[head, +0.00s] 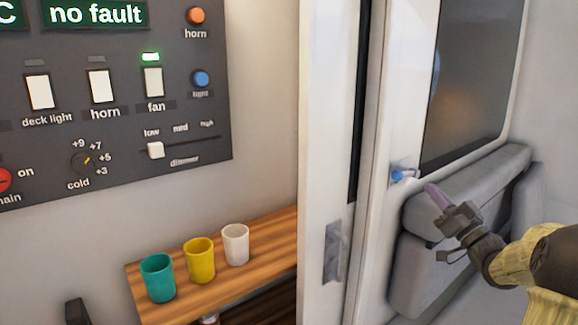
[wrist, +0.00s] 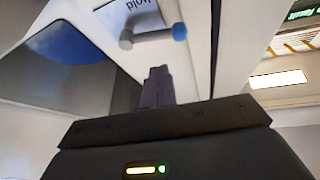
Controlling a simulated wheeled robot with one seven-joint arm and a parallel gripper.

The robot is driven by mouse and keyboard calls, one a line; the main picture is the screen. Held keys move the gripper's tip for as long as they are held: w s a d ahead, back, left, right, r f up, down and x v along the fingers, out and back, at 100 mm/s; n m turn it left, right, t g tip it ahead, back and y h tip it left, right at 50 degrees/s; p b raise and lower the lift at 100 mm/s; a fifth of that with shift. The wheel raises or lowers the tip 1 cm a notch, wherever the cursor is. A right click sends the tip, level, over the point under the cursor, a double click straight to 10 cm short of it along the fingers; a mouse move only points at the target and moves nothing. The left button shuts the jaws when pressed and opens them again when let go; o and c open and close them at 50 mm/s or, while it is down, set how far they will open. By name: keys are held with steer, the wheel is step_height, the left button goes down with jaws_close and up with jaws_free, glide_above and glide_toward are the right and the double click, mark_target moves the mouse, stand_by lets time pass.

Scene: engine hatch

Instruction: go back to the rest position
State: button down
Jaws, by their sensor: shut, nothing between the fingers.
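My gripper (head: 437,197) is at the right in the head view, shut and empty. Its fingertips are just right of and below a small blue-tipped handle (head: 399,175) on the white door panel, and appear apart from it. In the wrist view my gripper's closed fingers (wrist: 157,88) point up toward the same handle (wrist: 152,36), which has a blue end. A plate with lettering sits behind the handle there, and the lettering is only partly readable.
A control panel (head: 110,100) with switches, a dimmer and a lit green lamp fills the upper left. A wooden shelf (head: 225,284) holds a teal cup (head: 158,278), a yellow cup (head: 200,260) and a white cup (head: 236,244). Grey padded seating (head: 480,180) lies behind my gripper.

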steer(key=w+a+f+m+g+h, duration=0.1)
steer(key=a+f+m+g+h, duration=0.4)
steer(key=a+f+h, duration=0.65)
steer(key=s+a+f+n+g+y, duration=0.1)
steer(key=s+a+f+g, duration=0.2)
steer(key=s+f+g, duration=0.3)
steer(key=s+a+f+g+y, duration=0.1)
steer(key=s+a+f+g, duration=0.25)
steer(key=s+f, duration=0.35)
steer(key=s+a+f+n+g, duration=0.1)
steer(key=s+a+g, duration=0.1)
steer(key=s, duration=0.4)
steer(key=s+a+f+g, duration=0.2)
steer(key=s, duration=0.4)
step_height(320, 180, up, 15)
steer(key=p, duration=1.4)
steer(key=shift+s+a+p, duration=0.15)
steer(key=shift+a+p, duration=0.15)
steer(key=shift+p, duration=0.1)
steer(key=shift+y, duration=0.25)
